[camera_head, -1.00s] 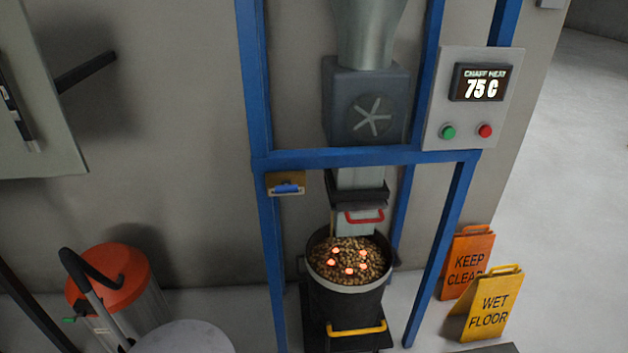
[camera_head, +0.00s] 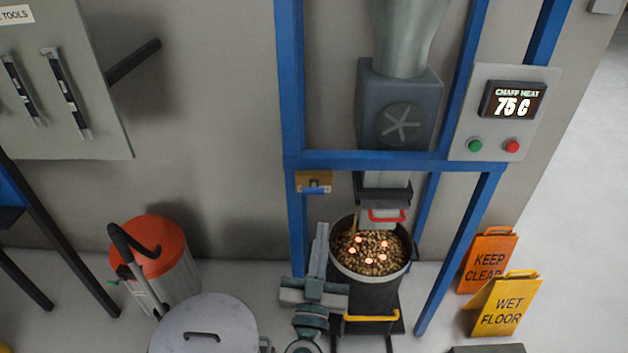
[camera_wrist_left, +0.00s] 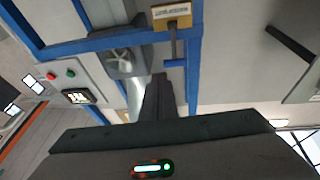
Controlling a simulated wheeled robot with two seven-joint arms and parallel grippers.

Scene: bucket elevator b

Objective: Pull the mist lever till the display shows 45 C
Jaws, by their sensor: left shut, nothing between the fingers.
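The display (camera_head: 513,101) reads "CHAFF HEAT 75 C"; it also shows small in the left wrist view (camera_wrist_left: 78,96). A small lever with a blue handle (camera_head: 314,190) hangs under a tan label plate (camera_head: 314,177) on the blue frame. In the left wrist view the blue handle (camera_wrist_left: 175,62) hangs on a stem below the plate (camera_wrist_left: 171,14); its lettering is too small to read. My left gripper (camera_head: 321,228) points up, shut and empty, below the lever and left of the bucket. Its closed fingers (camera_wrist_left: 157,92) are apart from the handle. My right gripper is out of view.
A dark bucket (camera_head: 367,291) of beans with glowing spots stands under a chute with a red handle (camera_head: 387,215). Blue frame posts (camera_head: 290,90) flank it. A red-lidded canister (camera_head: 160,245) and a grey lid (camera_head: 204,325) are left. Floor signs (camera_head: 508,303) stand right.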

